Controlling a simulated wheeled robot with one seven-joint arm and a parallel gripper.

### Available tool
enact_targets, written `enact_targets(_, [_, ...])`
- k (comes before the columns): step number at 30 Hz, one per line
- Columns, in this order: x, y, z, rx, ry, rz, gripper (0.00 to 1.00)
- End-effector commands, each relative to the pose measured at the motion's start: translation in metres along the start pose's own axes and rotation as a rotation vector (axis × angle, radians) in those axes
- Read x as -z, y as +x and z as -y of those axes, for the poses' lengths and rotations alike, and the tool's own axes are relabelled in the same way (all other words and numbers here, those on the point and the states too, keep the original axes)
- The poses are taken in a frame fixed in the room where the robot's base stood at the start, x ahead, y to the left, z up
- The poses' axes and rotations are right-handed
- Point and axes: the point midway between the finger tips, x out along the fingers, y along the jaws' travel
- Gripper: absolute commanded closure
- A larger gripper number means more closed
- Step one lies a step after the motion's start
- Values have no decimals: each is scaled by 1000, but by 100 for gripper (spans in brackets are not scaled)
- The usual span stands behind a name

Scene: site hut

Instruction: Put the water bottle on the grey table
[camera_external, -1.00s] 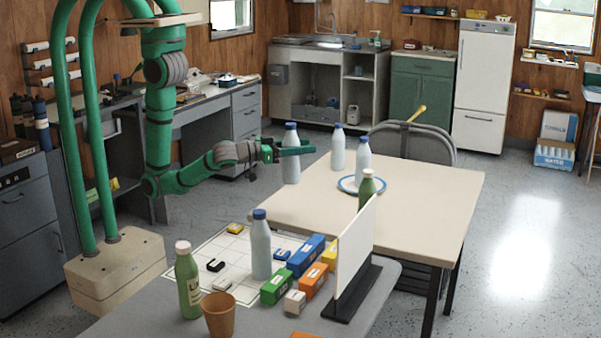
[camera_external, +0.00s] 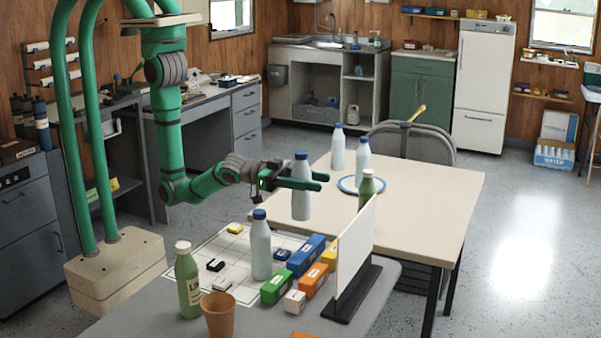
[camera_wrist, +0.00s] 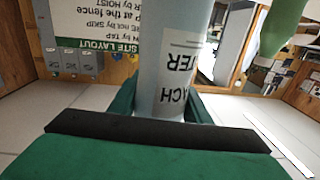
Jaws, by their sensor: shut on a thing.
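My gripper (camera_external: 308,182) is shut on a pale bottle with a dark blue cap (camera_external: 301,204). The bottle is upright, seen against the cream table's left part; I cannot tell its exact height. The wrist view shows its pale body (camera_wrist: 175,50) between the green fingers, with a partly visible, upside-down label. The grey table (camera_external: 170,318) is in the front. A similar pale, blue-capped bottle (camera_external: 261,252) stands on it. Two more pale bottles (camera_external: 338,152) (camera_external: 362,168) stand on the cream table (camera_external: 430,205).
On the grey table are a green bottle (camera_external: 188,285), an orange-brown cup (camera_external: 219,316), a gridded sheet (camera_external: 215,258), several coloured boxes (camera_external: 305,255) and an upright white board (camera_external: 355,250). A blue-rimmed plate (camera_external: 345,187) and another green bottle (camera_external: 367,187) are behind the board.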

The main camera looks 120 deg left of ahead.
Motion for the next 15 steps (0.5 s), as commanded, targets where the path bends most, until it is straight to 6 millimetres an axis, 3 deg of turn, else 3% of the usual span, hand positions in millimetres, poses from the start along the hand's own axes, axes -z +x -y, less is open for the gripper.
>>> enact_targets(1, [10,10,-14,-11,2,-8,93])
enact_targets(6, [33,38,-49,1,10,-7,93])
enact_targets(15, [77,70,-112,68,7,0,93])
